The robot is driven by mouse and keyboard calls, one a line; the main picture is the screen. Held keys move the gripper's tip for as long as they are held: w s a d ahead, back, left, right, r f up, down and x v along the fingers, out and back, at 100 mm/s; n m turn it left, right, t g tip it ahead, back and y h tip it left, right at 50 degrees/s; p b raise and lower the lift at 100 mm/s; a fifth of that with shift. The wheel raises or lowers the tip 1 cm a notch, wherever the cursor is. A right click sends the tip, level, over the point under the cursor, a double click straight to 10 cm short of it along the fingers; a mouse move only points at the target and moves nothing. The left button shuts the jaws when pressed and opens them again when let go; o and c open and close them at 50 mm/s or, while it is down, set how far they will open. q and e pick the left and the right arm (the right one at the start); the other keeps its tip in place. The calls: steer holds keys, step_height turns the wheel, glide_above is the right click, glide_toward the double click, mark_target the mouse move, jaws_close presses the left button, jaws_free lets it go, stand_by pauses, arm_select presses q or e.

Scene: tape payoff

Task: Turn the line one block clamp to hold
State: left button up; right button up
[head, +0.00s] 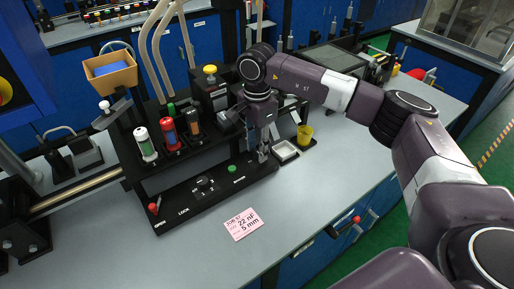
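My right gripper (263,154) points down at the right end of the black control panel (222,196). Its fingers are small and dark, and I cannot tell whether they touch or hold anything there. A small red-tipped lever (153,208) sits at the panel's left end, near the words OPEN and LOCK. A dark selector knob (203,184) with numbers around it and a green button (232,169) are further right. I cannot tell for sure which part is the line one block clamp; my gripper may hide it. My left gripper is not in view.
White, red and dark cylinders (145,144) stand in the rack behind the panel. A yellow knob (210,70) rises behind them. A pink card (243,224) lies on the grey bench in front.

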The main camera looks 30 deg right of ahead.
steer(key=o, duration=0.3)
steer(key=shift+s, duration=0.1)
